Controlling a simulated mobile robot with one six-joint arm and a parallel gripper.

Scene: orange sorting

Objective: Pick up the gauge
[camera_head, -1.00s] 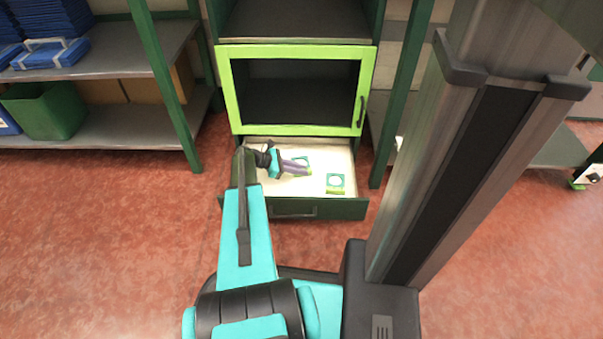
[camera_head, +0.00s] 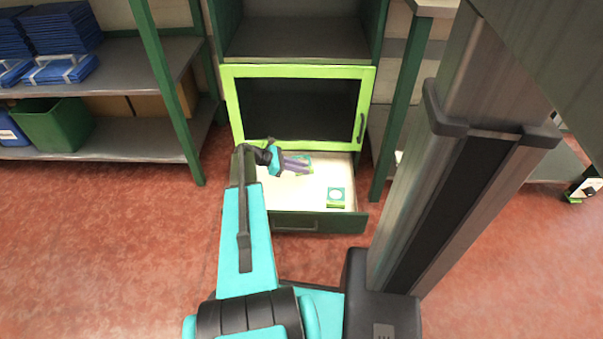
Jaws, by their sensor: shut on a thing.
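My gripper (camera_head: 306,164) is over the back part of the open drawer (camera_head: 345,221), its fingers pointing right. It is shut on a gauge (camera_head: 309,158), a small teal and green piece mostly hidden by the fingers. A second gauge (camera_head: 336,197), a square teal and green block with a round white face, lies on the drawer's pale floor, nearer the front right. It is apart from my gripper. I cannot tell exactly how high the held gauge is above the drawer floor.
A lime-green framed cabinet door (camera_head: 230,110) with a dark pane stands shut right above and behind the drawer. Shelves (camera_head: 110,148) with blue trays and a green bin (camera_head: 52,125) are at left. The red floor is clear in front.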

